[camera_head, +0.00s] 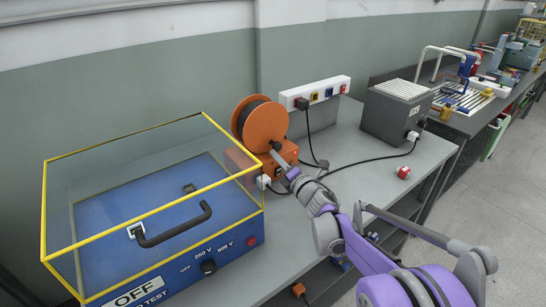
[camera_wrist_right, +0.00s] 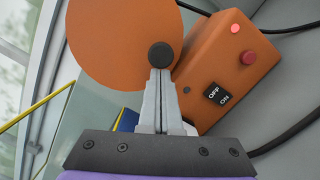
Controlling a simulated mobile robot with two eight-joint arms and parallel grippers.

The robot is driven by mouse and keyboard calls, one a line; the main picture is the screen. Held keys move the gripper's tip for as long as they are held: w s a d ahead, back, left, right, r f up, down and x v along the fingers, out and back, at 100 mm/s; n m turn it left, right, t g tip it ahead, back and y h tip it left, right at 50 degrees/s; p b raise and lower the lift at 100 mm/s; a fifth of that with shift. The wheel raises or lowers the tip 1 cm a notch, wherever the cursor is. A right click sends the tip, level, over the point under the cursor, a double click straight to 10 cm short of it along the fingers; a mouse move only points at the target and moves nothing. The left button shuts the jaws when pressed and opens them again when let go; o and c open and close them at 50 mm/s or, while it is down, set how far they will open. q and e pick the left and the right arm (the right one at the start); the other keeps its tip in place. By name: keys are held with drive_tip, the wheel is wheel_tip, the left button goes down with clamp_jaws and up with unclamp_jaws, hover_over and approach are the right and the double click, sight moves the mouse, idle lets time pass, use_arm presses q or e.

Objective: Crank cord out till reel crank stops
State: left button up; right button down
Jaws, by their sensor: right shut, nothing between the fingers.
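The orange cord reel (camera_head: 262,128) stands on the grey bench beside the yellow-framed box, with dark cord wound between its discs. In the right wrist view its orange disc (camera_wrist_right: 110,45) fills the upper left. The dark round crank knob (camera_wrist_right: 162,55) shows in front of the disc, right at my fingertips. My right gripper (camera_wrist_right: 160,74) is shut, its fingers together and empty, pointing at the knob; I cannot tell whether they touch it. In the head view my right gripper (camera_head: 277,153) is at the reel's front. My left gripper is not in view.
An orange housing (camera_wrist_right: 225,65) with a lit red lamp, red button and OFF/ON switch adjoins the reel. A clear-lidded blue test box (camera_head: 170,230) stands left. Black cords cross the bench.

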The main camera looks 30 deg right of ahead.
drive_tip(key=d+n, duration=0.1)
drive_tip(key=n, duration=0.1)
drive_tip(key=d+n+p, duration=0.1)
drive_tip(key=n, duration=0.1)
drive_tip(key=shift+d+r+y, duration=0.1)
drive_tip(key=shift+d+y, duration=0.1)
drive_tip(key=shift+y, duration=0.1)
drive_tip(key=n, duration=0.1)
drive_tip(key=d+n+p, duration=0.1)
drive_tip(key=n, duration=0.1)
drive_tip(key=shift+w+d+r+t, duration=0.15)
drive_tip(key=shift+d+r+t, duration=0.1)
drive_tip(key=shift+r+t, duration=0.05)
drive_tip(key=d+r+n+p, duration=0.1)
drive_tip(key=n, duration=0.1)
drive_tip(key=d+n+y+p, duration=0.1)
drive_tip(key=n, duration=0.1)
drive_tip(key=d+r+n+p, duration=0.1)
drive_tip(key=n, duration=0.2)
drive_tip(key=shift+w+r+y, duration=0.1)
drive_tip(key=shift+r+y, duration=0.2)
drive_tip(key=shift+r, duration=0.05)
drive_tip(key=shift+d+r, duration=0.1)
